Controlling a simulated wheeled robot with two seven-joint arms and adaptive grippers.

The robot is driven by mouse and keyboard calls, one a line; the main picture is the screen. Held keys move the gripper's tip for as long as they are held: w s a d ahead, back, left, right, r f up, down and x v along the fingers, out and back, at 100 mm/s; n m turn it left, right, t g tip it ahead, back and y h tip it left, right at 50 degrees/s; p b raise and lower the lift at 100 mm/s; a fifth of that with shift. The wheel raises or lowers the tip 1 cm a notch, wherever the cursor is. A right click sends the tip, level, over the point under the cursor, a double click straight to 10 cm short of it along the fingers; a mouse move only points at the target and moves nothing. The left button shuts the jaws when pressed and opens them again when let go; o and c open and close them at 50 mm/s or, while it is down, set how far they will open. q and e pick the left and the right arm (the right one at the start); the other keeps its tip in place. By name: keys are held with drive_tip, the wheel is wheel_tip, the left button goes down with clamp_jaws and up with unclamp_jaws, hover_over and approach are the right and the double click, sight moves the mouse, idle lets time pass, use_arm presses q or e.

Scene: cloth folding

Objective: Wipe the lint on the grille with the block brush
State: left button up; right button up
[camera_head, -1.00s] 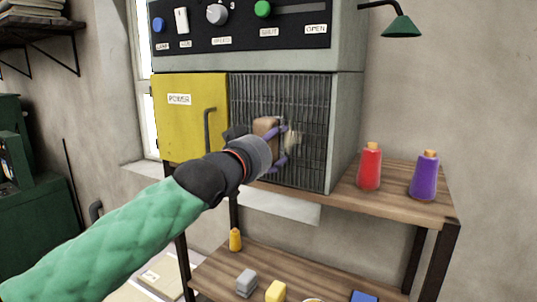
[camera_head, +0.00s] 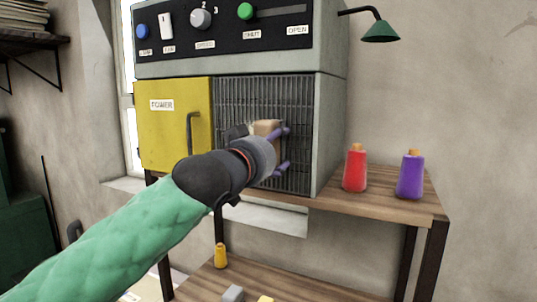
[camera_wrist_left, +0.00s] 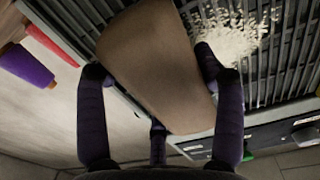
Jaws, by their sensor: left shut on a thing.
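The block brush (camera_head: 266,127) is a tan wooden block in front of the dark slatted grille (camera_head: 300,110). My left gripper (camera_head: 282,150) is shut on it with purple fingers. The left wrist view shows the brush (camera_wrist_left: 155,65) between the fingers, its bristles hidden behind the block. Pale, crumbly lint (camera_wrist_left: 232,35) clings to the grille slats beside the brush there. In the head view my gripper and the brush hide most of the lint. I cannot tell whether the bristles touch the grille. My right gripper is not in view.
A yellow door (camera_head: 172,125) with a handle adjoins the grille on the left. A red bottle (camera_head: 355,168) and a purple bottle (camera_head: 410,175) stand right of the machine on the wooden shelf (camera_head: 385,203). A green lamp (camera_head: 380,31) overhangs there. A yellow bottle (camera_head: 220,256) stands below.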

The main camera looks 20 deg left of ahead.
sight(293, 140)
use_arm(q)
drive_tip(key=shift+d+f+b, duration=0.15)
drive_tip(key=shift+d+b, duration=0.45)
drive_tip(key=shift+d, duration=0.2)
drive_tip(key=shift+s+d+b, duration=0.1)
drive_tip(key=shift+d+b, duration=0.3)
drive_tip(key=shift+d, duration=0.35)
drive_tip(key=shift+r+p, duration=0.6)
drive_tip(key=shift+r, duration=0.35)
drive_tip(key=shift+a+p, duration=0.4)
drive_tip(key=shift+a, duration=1.3)
drive_tip(key=shift+w+a, duration=0.15)
drive_tip(key=shift+w, duration=0.05)
drive_tip(key=shift+w+a+f+p, duration=0.1)
drive_tip(key=shift+a+p, duration=0.65)
drive_tip(key=shift+a, duration=0.9)
